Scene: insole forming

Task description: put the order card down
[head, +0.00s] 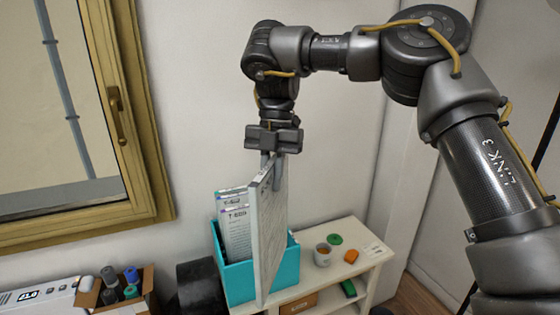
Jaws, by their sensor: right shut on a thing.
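The order card (270,230) is a tall, thin pale board seen nearly edge-on in the head view. My right gripper (271,173) points down and is shut on its top edge. The card hangs upright in front of a turquoise box (239,282) and hides part of it. I cannot tell whether the card's lower end touches anything. Other printed cards (234,222) stand in the box, to the left of the held card. My left gripper is not in view.
The box stands on a pale shelf unit (362,262). A cup (322,255), a green roll (335,239) and an orange item (351,257) lie to its right. A carton (140,300) with bottles is at lower left. A window (150,170) is on the left wall.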

